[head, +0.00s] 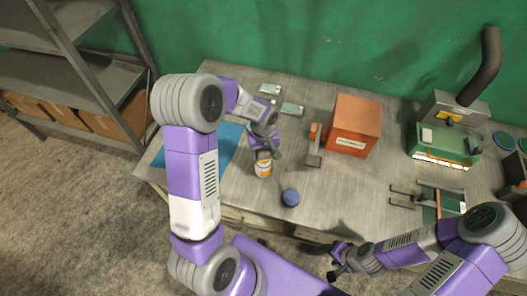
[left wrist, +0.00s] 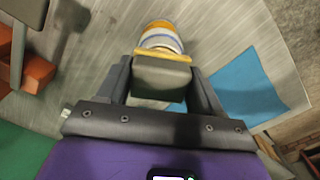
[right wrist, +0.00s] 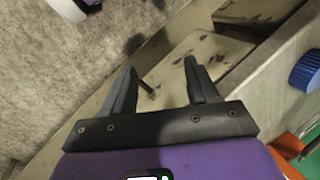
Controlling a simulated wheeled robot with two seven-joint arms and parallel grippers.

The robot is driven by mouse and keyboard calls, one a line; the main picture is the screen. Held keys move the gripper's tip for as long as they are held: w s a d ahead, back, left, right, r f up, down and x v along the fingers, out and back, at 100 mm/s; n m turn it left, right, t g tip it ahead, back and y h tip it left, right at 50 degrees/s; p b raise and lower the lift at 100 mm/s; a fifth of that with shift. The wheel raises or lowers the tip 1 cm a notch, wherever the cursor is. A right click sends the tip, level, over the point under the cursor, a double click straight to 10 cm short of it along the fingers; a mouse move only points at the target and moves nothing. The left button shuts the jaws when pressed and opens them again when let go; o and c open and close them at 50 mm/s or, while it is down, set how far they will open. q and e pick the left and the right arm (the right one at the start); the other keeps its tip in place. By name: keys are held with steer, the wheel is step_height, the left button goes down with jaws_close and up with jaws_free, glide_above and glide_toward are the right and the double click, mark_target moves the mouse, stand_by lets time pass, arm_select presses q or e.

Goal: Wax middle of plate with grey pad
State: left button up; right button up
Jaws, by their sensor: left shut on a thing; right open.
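My left gripper (head: 262,150) is shut on a grey pad (left wrist: 160,75), seen between its fingers in the left wrist view. The pad is right over a can with yellow and white bands (head: 263,169), which also shows beyond the pad in the left wrist view (left wrist: 160,36). I cannot tell whether pad and can touch. My right gripper (head: 338,262) is open and empty off the table's front edge; its spread fingers show in the right wrist view (right wrist: 160,85). A fixture with a flat green and grey piece (head: 430,205) lies at the right; I cannot tell whether this is the plate.
A blue round lid (head: 290,198) lies near the front edge. An orange box (head: 356,125) and an orange-and-grey clamp (head: 314,147) stand mid-table. A green machine with a dark pipe (head: 443,140) is at the back right. A blue mat (head: 214,150) lies left, partly hidden by my arm.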

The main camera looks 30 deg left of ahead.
mark_target(264, 152)
arm_select(q)
steer(key=shift+r+p, duration=2.4)
steer(key=shift+r, duration=1.1)
